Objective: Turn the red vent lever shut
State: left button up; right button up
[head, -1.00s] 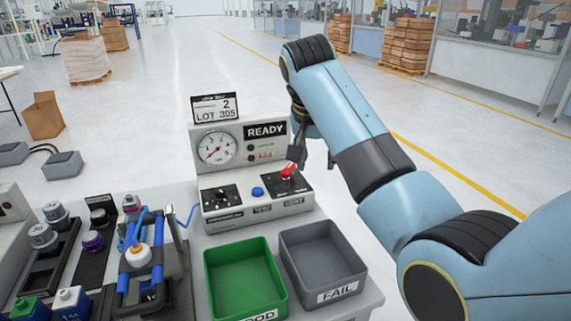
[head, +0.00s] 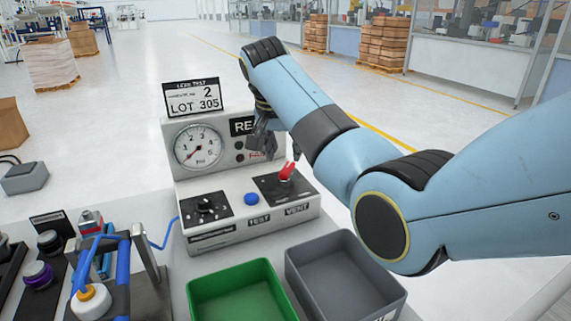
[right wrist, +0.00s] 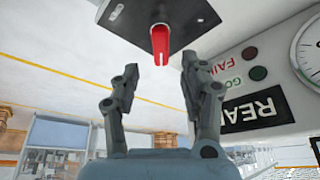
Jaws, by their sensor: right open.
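The red vent lever (head: 287,170) stands on a black plate at the right of the leak test box (head: 250,215), above the VENT label. It also shows in the right wrist view (right wrist: 160,42), pointing down the picture between the fingers' directions. My right gripper (head: 265,140) is just behind and left of the lever in the head view, in front of the READY sign. In the right wrist view my right gripper (right wrist: 158,75) has its two fingers apart with nothing between them; the lever lies just beyond the tips. My left gripper is not in view.
A pressure gauge (head: 198,147), a black knob (head: 205,206) and a blue button (head: 251,198) are on the box. A green bin (head: 240,295) and a grey bin (head: 345,275) stand in front. A blue-clamped fixture (head: 120,280) is at the left.

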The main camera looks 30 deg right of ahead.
aim_at(287, 167)
jog(key=x, duration=0.4)
jog(key=shift+w+f, duration=0.2)
jog(key=shift+f, duration=0.1)
jog(key=shift+w+d+f, duration=0.1)
jog(key=shift+d+f, duration=0.1)
jog(key=shift+f, duration=0.2)
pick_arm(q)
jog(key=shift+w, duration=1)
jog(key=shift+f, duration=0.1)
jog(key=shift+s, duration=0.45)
pick_arm(e)
grip_shut()
